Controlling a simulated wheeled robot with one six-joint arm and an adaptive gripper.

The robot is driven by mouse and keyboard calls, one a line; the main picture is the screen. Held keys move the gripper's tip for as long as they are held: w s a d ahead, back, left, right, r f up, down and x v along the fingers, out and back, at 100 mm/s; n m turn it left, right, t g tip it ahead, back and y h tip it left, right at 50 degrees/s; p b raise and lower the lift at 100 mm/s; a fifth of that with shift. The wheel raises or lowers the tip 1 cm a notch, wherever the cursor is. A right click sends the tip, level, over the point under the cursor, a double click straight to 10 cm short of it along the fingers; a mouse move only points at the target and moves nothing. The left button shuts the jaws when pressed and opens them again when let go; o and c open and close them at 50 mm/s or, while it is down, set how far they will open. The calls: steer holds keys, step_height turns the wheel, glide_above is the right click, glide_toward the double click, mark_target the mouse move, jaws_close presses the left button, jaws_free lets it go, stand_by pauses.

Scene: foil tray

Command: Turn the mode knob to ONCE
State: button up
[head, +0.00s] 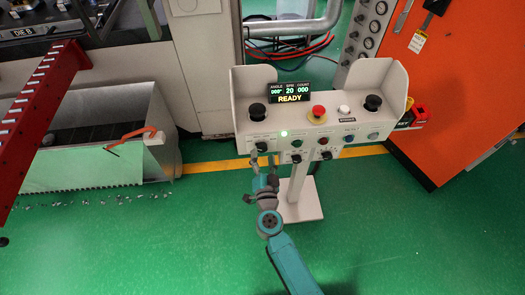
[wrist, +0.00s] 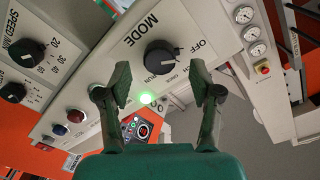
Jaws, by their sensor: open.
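The mode knob (wrist: 161,57) is a round black knob on a pale panel marked MODE in the wrist view. Small labels, OFF among them, stand around it; I cannot tell for certain which one its pointer faces. My gripper (wrist: 161,82) is open, with a finger on each side of the picture and the knob seen beyond and between the fingertips. The fingers appear apart from the knob. In the head view my gripper (head: 263,160) is at the lower left front of the white control box (head: 308,171), and it partly covers that area.
The box carries a display (head: 289,92) reading READY, a red mushroom button (head: 318,113) and several black knobs. A lit green lamp (wrist: 145,97) is near the mode knob. A speed knob (wrist: 28,53) is at the left. An orange cabinet (head: 463,95) stands to the right; green floor is clear in front.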

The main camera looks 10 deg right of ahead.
steer(key=shift+w, duration=1.35)
steer(key=c, duration=1.1)
steer(key=shift+c, duration=0.2)
